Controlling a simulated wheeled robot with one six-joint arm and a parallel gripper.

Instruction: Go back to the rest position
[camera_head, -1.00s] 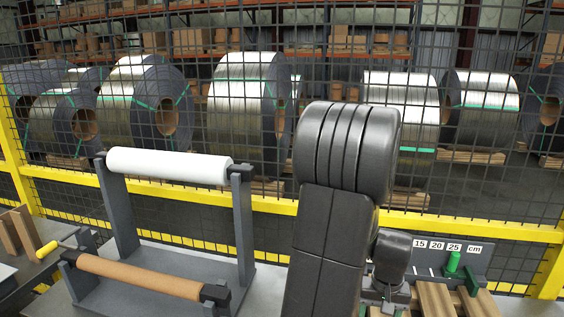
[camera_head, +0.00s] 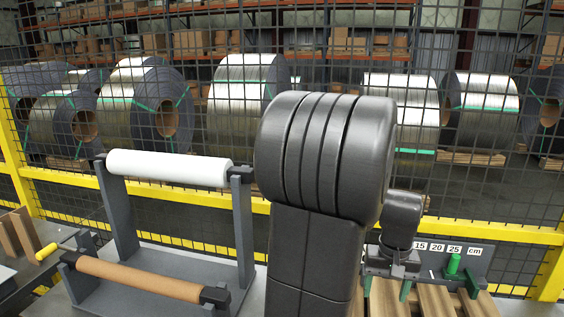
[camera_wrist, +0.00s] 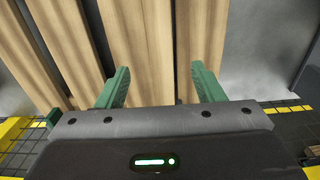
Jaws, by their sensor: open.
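My gripper (camera_wrist: 160,88) shows in the wrist view with its two green fingers spread apart and nothing between them. Wooden slats (camera_wrist: 150,45) lie beyond the fingertips, apart from them as far as I can tell. A rest position is not marked in either view.
A stand with a white roll (camera_head: 168,167) and a brown roll (camera_head: 138,278) is left of my arm. A length scale (camera_head: 450,250) with a green peg (camera_head: 453,263) is at the right. A yellow-framed mesh fence (camera_head: 500,232) closes off the steel coils (camera_head: 243,105) behind.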

